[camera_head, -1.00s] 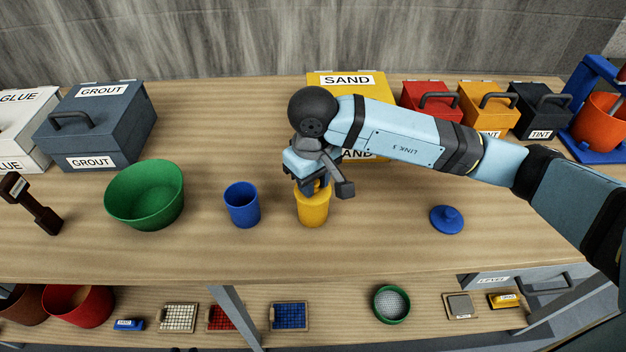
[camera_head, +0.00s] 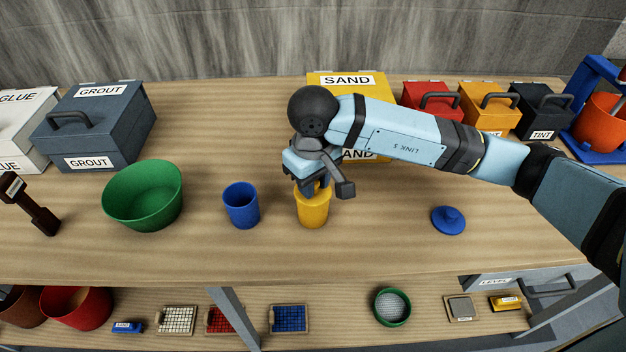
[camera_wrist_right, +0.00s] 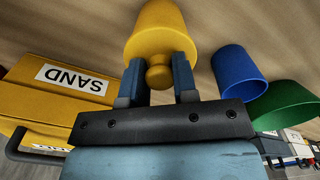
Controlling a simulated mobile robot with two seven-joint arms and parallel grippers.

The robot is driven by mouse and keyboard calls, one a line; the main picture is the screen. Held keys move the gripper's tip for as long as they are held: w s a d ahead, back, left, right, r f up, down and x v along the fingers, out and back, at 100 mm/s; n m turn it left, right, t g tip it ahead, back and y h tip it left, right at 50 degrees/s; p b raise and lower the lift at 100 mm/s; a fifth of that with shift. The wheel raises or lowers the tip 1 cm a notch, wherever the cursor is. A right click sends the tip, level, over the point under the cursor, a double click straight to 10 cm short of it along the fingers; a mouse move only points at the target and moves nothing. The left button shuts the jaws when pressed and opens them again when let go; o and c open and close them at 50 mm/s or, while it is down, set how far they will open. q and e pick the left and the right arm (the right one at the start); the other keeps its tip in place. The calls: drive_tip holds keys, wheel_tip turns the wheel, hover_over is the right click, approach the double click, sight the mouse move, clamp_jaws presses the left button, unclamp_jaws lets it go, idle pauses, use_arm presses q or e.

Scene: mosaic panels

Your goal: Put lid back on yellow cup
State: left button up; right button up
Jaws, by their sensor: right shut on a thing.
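The yellow cup (camera_head: 312,211) stands upright on the bench, below my right gripper (camera_head: 315,187). In the right wrist view the yellow lid (camera_wrist_right: 157,45) sits at the mouth of the yellow cup (camera_wrist_right: 158,13). My right gripper (camera_wrist_right: 159,78) is shut on the lid's round knob (camera_wrist_right: 159,74), one finger on each side. I see no clear gap between lid and cup, but cannot tell if the lid is fully seated. In the head view the gripper hides most of the lid. My left gripper is not in view.
A blue cup (camera_head: 241,205) stands open just left of the yellow cup, with a green bowl (camera_head: 144,196) further left. A blue lid (camera_head: 448,220) lies to the right. The yellow sand box (camera_head: 316,85) stands behind my arm. Bench around the blue lid is clear.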

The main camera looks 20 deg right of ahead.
drive_tip(key=shift+b, duration=0.5)
idle(0.4)
drive_tip(key=o, duration=1.4)
drive_tip(key=shift+o, duration=0.2)
drive_tip(key=shift+r+p, duration=0.55)
drive_tip(key=shift+r, duration=2.9)
clamp_jaws()
